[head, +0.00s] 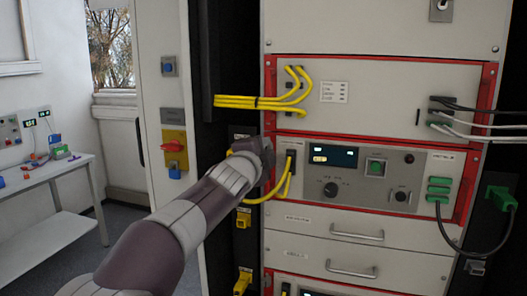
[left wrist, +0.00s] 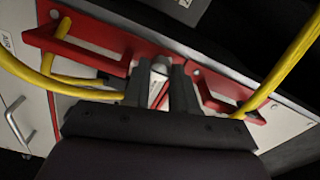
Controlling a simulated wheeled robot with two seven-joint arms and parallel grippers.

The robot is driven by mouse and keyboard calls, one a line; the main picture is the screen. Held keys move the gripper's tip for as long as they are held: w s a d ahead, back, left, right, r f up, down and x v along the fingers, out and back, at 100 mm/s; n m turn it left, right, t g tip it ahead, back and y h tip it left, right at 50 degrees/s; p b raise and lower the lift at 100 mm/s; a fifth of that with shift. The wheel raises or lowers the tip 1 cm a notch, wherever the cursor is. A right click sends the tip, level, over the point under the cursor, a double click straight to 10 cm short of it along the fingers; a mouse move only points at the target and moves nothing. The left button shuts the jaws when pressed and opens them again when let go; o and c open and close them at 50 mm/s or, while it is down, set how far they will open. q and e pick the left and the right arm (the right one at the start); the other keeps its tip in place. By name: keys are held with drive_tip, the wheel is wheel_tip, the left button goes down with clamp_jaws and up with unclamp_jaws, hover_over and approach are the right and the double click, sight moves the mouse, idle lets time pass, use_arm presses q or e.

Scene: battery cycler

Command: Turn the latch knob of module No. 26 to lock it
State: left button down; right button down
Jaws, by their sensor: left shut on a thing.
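My left gripper (head: 266,152) reaches in from the left to the left edge of the red-framed module with a lit display (head: 333,155). In the left wrist view the two dark fingers of the gripper (left wrist: 161,88) are shut on a small light-grey part, which looks like the latch knob (left wrist: 160,66), at the red frame (left wrist: 90,45). The fingers hide most of the knob, so its turn angle cannot be told. In the head view the gripper covers it. I cannot read the number 26 on any module. My right gripper is not in view.
Yellow cables (head: 262,103) run into the module above, and another yellow cable (head: 284,185) hangs close to my gripper. Yellow cables (left wrist: 295,62) also pass on both sides in the left wrist view. Green plugs (head: 438,189) sit at the right. A bench (head: 40,172) stands far left.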

use_arm(q)
drive_tip(key=c, duration=0.9)
unclamp_jaws()
drive_tip(key=shift+f, duration=0.1)
